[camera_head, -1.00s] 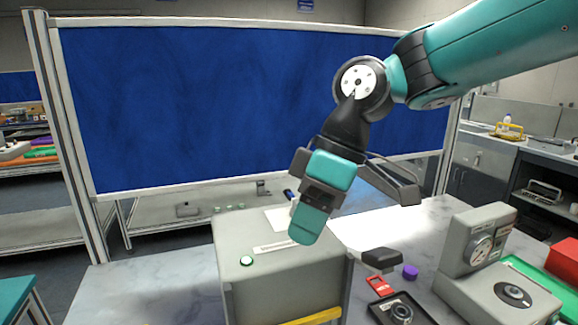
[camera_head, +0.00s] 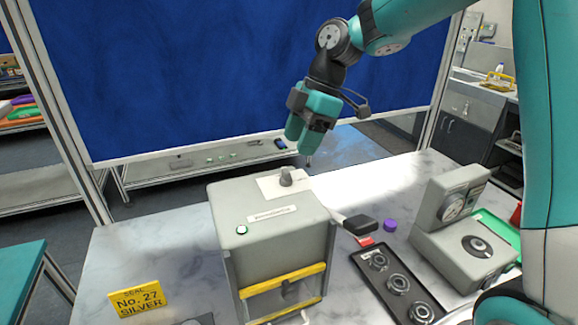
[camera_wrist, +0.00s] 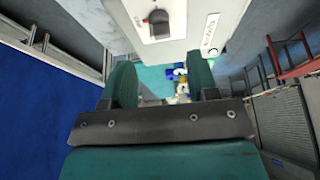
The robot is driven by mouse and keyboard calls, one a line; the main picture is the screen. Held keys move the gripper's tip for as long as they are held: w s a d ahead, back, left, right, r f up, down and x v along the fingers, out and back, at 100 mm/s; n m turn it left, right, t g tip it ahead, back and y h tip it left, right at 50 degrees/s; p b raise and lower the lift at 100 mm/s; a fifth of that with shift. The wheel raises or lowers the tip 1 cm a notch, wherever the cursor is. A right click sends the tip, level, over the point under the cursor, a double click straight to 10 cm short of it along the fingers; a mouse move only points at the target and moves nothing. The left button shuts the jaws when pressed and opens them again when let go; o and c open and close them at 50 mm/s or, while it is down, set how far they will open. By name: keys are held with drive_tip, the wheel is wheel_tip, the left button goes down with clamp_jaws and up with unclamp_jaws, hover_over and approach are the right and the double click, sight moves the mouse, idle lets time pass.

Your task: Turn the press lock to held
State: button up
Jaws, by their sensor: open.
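The grey press (camera_head: 265,250) stands on the marble table, with a green button (camera_head: 242,230) on its top. A small grey knob (camera_head: 287,176), apparently the press lock, sits on a pale plate at the back of the top. The knob (camera_wrist: 158,22) also shows at the top of the wrist view, with a red mark beside it. My gripper (camera_head: 299,143) is open and empty, above and behind the knob, not touching it. Its two fingers (camera_wrist: 162,78) show spread apart in the wrist view. The lettering by the knob is too small to read.
A black tray with round pieces (camera_head: 396,285), a purple cap (camera_head: 390,225) and a grey dial device (camera_head: 462,238) stand to the right of the press. A blue partition (camera_head: 200,75) is behind the table.

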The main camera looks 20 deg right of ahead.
sight(287, 170)
drive_tip(key=p+x, duration=0.1)
drive_tip(key=x, duration=0.5)
drive_tip(key=shift+a+f, duration=0.15)
drive_tip(key=shift+f, duration=0.05)
drive_tip(key=shift+c, duration=0.2)
drive_tip(key=c, duration=0.9)
